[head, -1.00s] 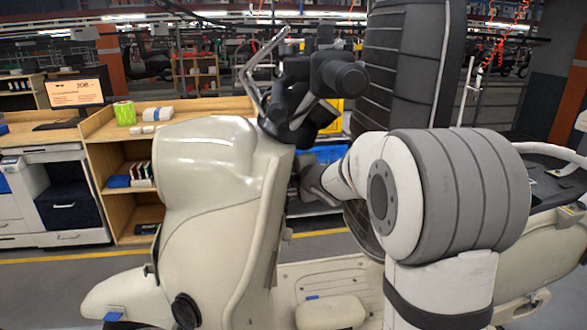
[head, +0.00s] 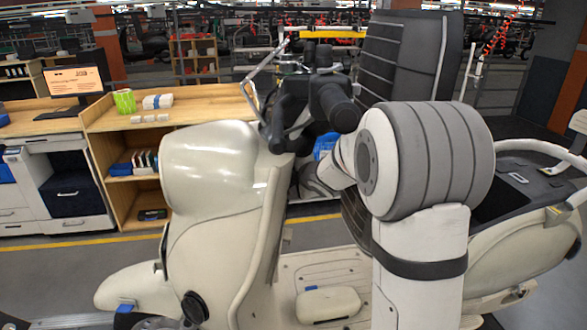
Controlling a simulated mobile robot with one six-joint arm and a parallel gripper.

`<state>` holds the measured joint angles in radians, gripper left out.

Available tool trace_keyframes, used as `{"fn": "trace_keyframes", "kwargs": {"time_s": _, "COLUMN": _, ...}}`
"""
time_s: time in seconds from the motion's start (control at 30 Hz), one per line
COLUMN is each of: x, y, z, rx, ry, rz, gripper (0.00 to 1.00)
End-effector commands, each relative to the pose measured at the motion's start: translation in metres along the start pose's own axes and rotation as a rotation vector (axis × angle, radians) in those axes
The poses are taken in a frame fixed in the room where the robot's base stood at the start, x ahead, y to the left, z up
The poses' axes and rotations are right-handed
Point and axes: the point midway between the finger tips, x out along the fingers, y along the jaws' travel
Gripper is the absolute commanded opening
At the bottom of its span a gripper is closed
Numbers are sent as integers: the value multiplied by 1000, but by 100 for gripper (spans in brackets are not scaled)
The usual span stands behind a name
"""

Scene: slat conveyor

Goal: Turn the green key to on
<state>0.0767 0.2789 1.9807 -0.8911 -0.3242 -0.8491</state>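A cream scooter (head: 215,165) stands across the middle of the head view, its front to the left. I cannot make out the green key in this view. My white and grey arm stands in front of the scooter's middle.
A beige pad (head: 328,305) lies on the scooter's footboard. A wooden shelf unit (head: 190,97) with a green cup (head: 124,101) and a monitor (head: 77,80) stand behind on the left. A yellow floor line (head: 75,246) crosses clear floor on the left.

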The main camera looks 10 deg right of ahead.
Motion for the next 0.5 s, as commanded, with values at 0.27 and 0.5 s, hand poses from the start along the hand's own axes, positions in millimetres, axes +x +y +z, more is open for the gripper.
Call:
{"fn": "trace_keyframes", "kwargs": {"time_s": 0.27, "x": -1, "y": 1, "z": 0, "rx": 8, "ry": -1, "rz": -35, "gripper": 0}}
{"fn": "trace_keyframes", "kwargs": {"time_s": 0.5, "x": 0, "y": -1, "z": 0, "rx": 8, "ry": -2, "rz": -38, "gripper": 0}}
